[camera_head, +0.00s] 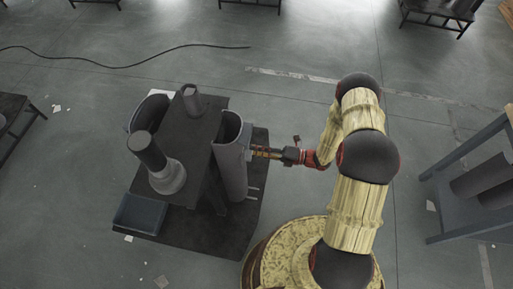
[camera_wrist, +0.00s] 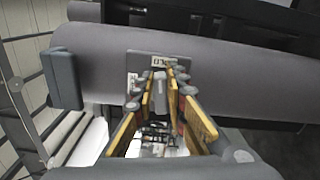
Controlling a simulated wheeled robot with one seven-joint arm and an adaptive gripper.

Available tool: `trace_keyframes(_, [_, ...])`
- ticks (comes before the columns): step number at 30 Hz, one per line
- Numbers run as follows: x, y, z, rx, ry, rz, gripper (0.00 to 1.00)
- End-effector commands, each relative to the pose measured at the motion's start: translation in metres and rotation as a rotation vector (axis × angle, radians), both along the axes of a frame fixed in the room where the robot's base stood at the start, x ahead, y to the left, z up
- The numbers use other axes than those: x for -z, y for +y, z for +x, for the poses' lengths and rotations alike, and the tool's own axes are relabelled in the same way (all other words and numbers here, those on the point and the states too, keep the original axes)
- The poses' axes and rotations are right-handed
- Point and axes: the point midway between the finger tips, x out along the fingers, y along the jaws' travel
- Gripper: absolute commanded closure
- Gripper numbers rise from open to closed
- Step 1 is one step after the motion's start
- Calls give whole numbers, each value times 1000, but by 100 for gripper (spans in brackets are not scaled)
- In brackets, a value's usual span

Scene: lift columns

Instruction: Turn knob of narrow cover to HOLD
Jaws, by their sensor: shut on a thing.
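A tall grey curved cover (camera_head: 231,172) stands on the right side of the dark lift column unit. In the wrist view the cover (camera_wrist: 230,72) runs across the picture, with a grey plate (camera_wrist: 135,62) on it. The plate has a pale label (camera_wrist: 159,61) with dark letters, partly hidden, and a small label at its left. My gripper (camera_head: 252,153) reaches the cover from the right. In the wrist view its yellow fingers (camera_wrist: 166,82) close on a small grey knob at the plate. The fingers mostly hide the knob, so its pointing direction is unclear.
Another curved cover (camera_head: 152,106) stands at the unit's far left. A dark cylinder (camera_head: 149,150) on a grey base and a blue-grey bin (camera_head: 139,214) are nearby. A rack with dark cylinders (camera_head: 480,181) stands at right. Floor behind the unit is mostly clear, crossed by a cable (camera_head: 120,65).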

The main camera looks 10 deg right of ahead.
Motion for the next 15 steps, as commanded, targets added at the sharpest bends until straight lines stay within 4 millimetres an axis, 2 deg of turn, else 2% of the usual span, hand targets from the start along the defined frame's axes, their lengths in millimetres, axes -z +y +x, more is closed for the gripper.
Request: trace_keyframes(15, [4,-1,2,3,165,67,100])
